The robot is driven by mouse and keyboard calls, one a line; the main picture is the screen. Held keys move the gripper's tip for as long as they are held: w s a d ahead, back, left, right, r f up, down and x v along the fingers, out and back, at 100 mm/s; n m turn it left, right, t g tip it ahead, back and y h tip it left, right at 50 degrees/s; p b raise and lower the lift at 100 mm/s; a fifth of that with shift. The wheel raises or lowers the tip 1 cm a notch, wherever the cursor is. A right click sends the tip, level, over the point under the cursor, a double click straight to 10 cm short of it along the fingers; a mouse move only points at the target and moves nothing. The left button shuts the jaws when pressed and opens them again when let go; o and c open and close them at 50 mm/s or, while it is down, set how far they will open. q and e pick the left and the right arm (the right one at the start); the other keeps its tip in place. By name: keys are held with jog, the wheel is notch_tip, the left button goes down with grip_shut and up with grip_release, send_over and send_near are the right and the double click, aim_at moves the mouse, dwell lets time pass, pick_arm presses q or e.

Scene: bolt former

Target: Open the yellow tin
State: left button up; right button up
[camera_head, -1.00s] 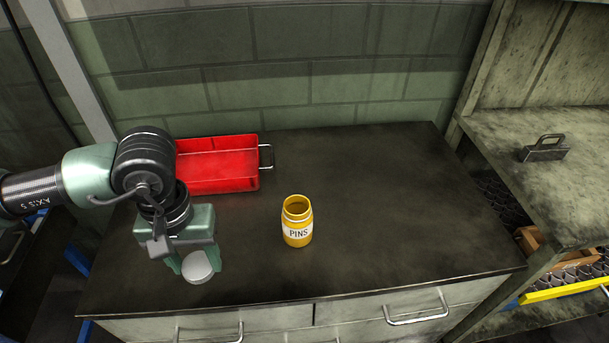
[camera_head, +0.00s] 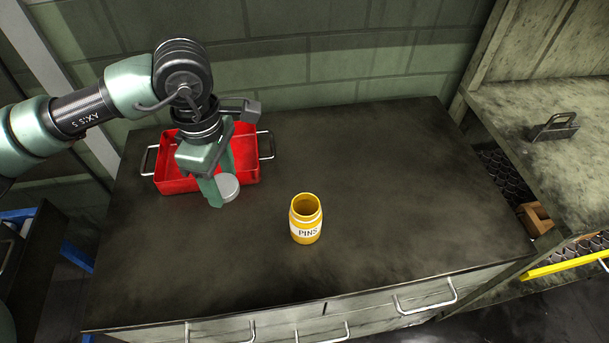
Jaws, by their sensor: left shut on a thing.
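The yellow tin (camera_head: 306,222), labelled PINS, stands upright on the dark worktop near its middle. Its top is open and shows a dark inside, with no lid on it. My left gripper (camera_head: 221,188) is shut on a grey round lid (camera_head: 228,187). It holds the lid to the left of the tin and apart from it, by the front right part of the red tray. How high the lid is above the worktop is hard to tell. My right gripper is not in view.
The red tray (camera_head: 251,160) with metal side handles stands at the back left of the worktop, partly hidden by my left arm. The worktop (camera_head: 400,190) is clear to the right of the tin. A shelf unit (camera_head: 550,170) with a dark handled object (camera_head: 554,127) stands at the right.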

pick_arm(q)
jog(key=n, duration=0.1)
jog(key=w+r+n, duration=0.1)
jog(key=n, duration=0.1)
jog(key=shift+d+r, duration=0.15)
jog(key=shift+d, duration=0.25)
jog(key=n, duration=0.1)
jog(key=w+r+n, duration=0.1)
jog(key=n, duration=0.1)
jog(key=d+n+p, duration=0.1)
jog(key=n, duration=0.1)
jog(key=shift+w+r, duration=0.15)
jog(key=shift+r, duration=0.05)
jog(key=n, duration=0.3)
notch_tip(320, 180, up, 6)
jog(key=n+p, duration=0.4)
jog(key=n, duration=1.6)
send_over(268, 197)
notch_tip(268, 197, down, 19)
jog(key=p, duration=0.3)
jog(key=shift+f+p, duration=0.15)
jog(key=shift+p, duration=0.15)
jog(key=shift+f, duration=0.3)
